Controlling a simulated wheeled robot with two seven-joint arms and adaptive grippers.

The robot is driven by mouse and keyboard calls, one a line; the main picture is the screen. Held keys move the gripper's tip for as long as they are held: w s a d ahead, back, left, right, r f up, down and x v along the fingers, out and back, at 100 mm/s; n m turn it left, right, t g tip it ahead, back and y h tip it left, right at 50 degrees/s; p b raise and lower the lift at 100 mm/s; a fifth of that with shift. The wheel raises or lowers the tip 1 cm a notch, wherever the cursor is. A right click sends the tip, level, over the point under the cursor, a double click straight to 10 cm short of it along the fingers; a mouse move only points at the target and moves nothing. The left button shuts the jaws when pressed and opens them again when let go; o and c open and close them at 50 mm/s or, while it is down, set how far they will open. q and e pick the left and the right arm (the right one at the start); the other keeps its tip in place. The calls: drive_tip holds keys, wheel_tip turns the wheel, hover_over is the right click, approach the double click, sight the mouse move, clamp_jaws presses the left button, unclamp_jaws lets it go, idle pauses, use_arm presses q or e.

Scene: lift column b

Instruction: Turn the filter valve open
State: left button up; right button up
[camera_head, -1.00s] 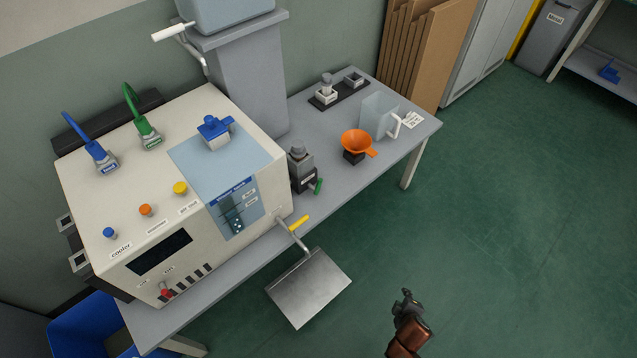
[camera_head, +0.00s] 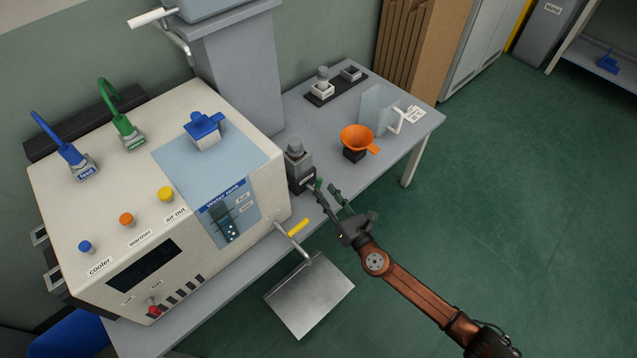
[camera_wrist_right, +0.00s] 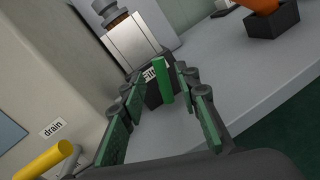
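The filter (camera_head: 298,160) is a grey and black unit with a round cap, standing on the table beside the machine. Its green valve handle (camera_head: 318,184) sticks out at the lower right side. In the right wrist view the filter (camera_wrist_right: 138,42) is ahead, its label partly hidden, and the green handle (camera_wrist_right: 161,80) stands between the fingertips. My right gripper (camera_head: 329,191) is open, with green-padded fingers spread on either side of the handle; the wrist view shows the gap (camera_wrist_right: 157,88) with space on both sides. I cannot tell whether a finger touches it. My left gripper is not in view.
The big machine (camera_head: 95,220) stands left of the filter. Its yellow drain handle (camera_head: 299,228) juts out near my right gripper, above a metal sheet (camera_head: 309,297). An orange funnel (camera_head: 357,139) and a clear jug (camera_head: 376,108) stand on the table (camera_head: 420,127) further right.

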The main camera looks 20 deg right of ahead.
sight(320, 185)
drive_tip(key=w, duration=0.5)
drive_tip(key=shift+a+b, duration=0.3)
drive_tip(key=shift+a, duration=0.05)
drive_tip(key=shift+c, duration=0.6)
clamp_jaws()
